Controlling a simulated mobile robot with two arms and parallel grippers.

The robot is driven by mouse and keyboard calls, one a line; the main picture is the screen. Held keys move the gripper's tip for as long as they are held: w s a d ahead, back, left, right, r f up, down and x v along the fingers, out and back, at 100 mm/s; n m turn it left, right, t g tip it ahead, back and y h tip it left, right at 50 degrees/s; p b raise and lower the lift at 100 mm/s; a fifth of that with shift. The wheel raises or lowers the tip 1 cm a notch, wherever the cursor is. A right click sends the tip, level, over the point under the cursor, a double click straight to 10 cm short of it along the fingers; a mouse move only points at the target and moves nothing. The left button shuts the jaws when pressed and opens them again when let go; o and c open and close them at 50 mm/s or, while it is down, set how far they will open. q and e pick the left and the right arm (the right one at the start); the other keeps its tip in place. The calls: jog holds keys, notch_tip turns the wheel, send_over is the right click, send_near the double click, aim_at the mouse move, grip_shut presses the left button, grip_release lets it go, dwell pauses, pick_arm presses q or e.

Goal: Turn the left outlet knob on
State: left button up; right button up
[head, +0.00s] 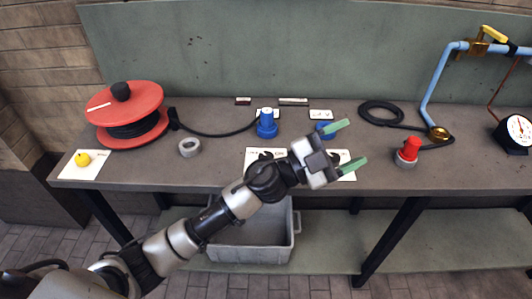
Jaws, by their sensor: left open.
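Two blue knob-like parts stand on the bench. The left one (267,124) is in full view, with a black hose running to it from the left. The right one (325,129) is partly hidden behind my left gripper. I cannot tell for sure which part is the left outlet knob, or how it is turned. My left gripper (346,147) has green fingers spread wide with nothing between them. It is over the bench front, to the right of the left blue part and apart from it. My right gripper is not in view.
A red hose reel (150,112) stands at the left. A grey ring (189,147) lies beside it. A red-capped fitting (409,148), blue pipe (434,88), yellow-handled valve (495,34) and gauge (518,130) are at the right. A grey bin (245,255) sits below.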

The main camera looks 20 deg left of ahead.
pick_arm(q)
jog(key=d+f+m+g+y, duration=0.1)
jog(key=d+f+m+g, duration=0.2)
jog(key=m+g, duration=0.55)
jog(key=n+g+y, duration=0.3)
jog(key=y, duration=1.5)
send_over(266, 156)
notch_tip(266, 156, down, 3)
notch_tip(266, 156, down, 10)
jog(key=shift+w+f+p, duration=0.1)
jog(key=shift+f+p, duration=0.1)
jog(key=shift+p, duration=0.6)
jog(key=c, duration=0.9)
